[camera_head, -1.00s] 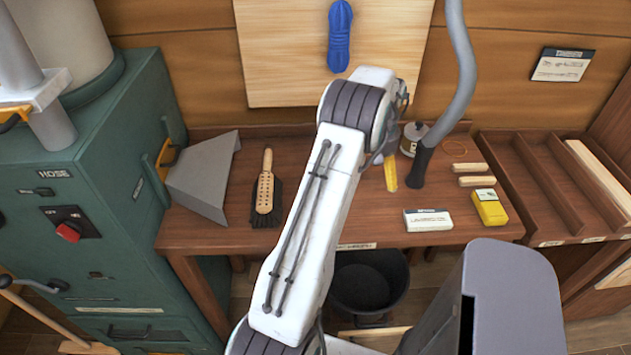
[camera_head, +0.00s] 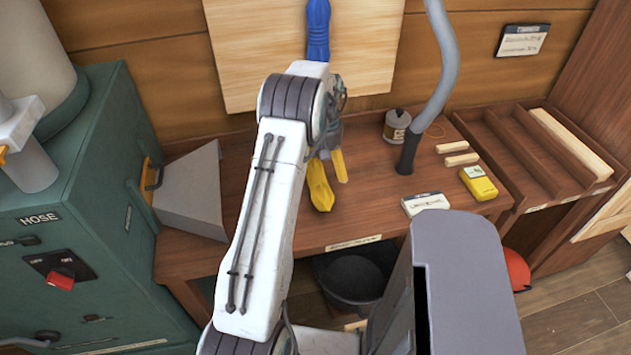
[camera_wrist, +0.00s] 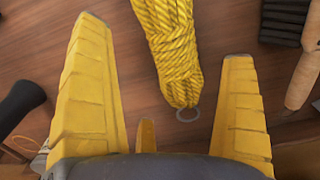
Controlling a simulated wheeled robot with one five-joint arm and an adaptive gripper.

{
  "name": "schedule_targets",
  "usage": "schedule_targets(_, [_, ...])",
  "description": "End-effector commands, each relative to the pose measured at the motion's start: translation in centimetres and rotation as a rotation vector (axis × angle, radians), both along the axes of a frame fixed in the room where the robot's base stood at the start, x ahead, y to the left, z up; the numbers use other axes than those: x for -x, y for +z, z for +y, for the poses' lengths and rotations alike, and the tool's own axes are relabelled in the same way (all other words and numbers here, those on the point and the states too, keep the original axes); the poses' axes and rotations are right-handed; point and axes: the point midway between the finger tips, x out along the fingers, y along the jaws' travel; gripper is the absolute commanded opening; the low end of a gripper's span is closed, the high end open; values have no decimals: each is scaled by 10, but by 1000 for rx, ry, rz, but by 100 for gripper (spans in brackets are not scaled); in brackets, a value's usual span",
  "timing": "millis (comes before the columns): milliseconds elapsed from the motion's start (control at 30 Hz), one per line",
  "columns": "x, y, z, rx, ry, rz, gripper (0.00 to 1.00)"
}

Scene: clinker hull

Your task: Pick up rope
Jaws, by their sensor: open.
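A yellow coiled rope (camera_wrist: 177,62) with a small metal ring at its near end lies on the wooden bench in the wrist view. My gripper (camera_wrist: 164,36) is open, and the rope shows between its two yellow fingers, nearer the right one. I cannot tell the height of the fingers above it. In the head view my gripper (camera_head: 333,194) is over the bench, and the yellow rope is hidden behind my arm.
A brush (camera_wrist: 302,72) lies right of the rope in the wrist view. The hose nozzle (camera_head: 408,152), a small can (camera_head: 396,126), a white box (camera_head: 425,204) and a yellow box (camera_head: 478,183) are on the bench's right. A grey hopper-shaped piece (camera_head: 190,190) stands at left.

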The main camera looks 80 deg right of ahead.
Motion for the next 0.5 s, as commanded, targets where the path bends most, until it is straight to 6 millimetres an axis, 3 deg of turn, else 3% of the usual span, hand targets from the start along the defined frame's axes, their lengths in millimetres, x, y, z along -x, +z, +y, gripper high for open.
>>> schedule_targets(500, [-3,-49,4,-1,1,-1,100])
